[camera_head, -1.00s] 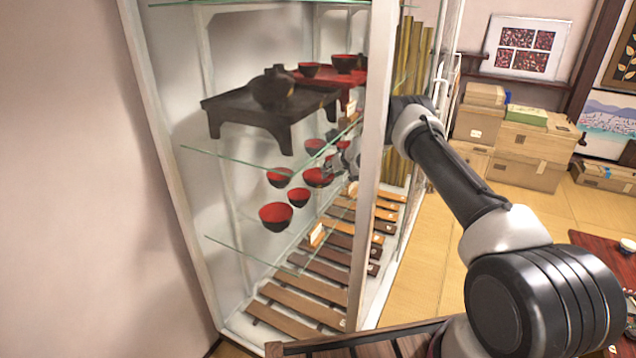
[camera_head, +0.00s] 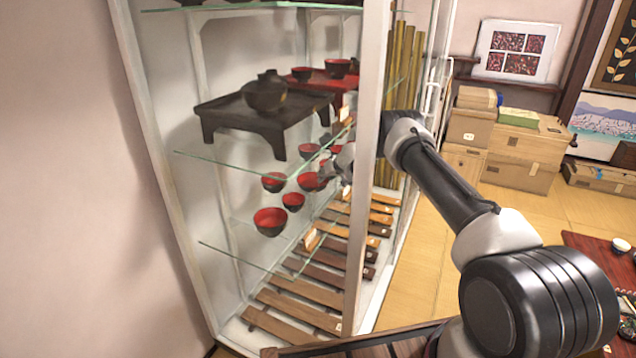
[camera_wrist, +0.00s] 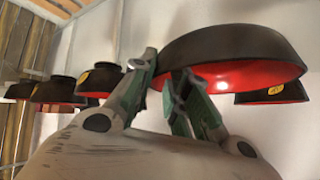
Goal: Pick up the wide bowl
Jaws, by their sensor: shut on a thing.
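The wide bowl, black outside and red inside, fills the upper middle of the wrist view (camera_wrist: 235,42). My gripper (camera_wrist: 165,68) is shut on its near rim, one finger on each side of the wall. In the head view, the bowl I take to be this one (camera_head: 308,181) is among the bowls on the glass shelf, with my gripper (camera_head: 328,174) at its right side. The fingers are small and partly covered there. I cannot tell whether the bowl still touches the shelf.
Other red-lined bowls (camera_head: 270,221) (camera_head: 293,202) (camera_head: 273,182) stand close by. A dark low table (camera_head: 225,112) is on the glass shelf above. Wooden slatted stands (camera_head: 305,292) lie below.

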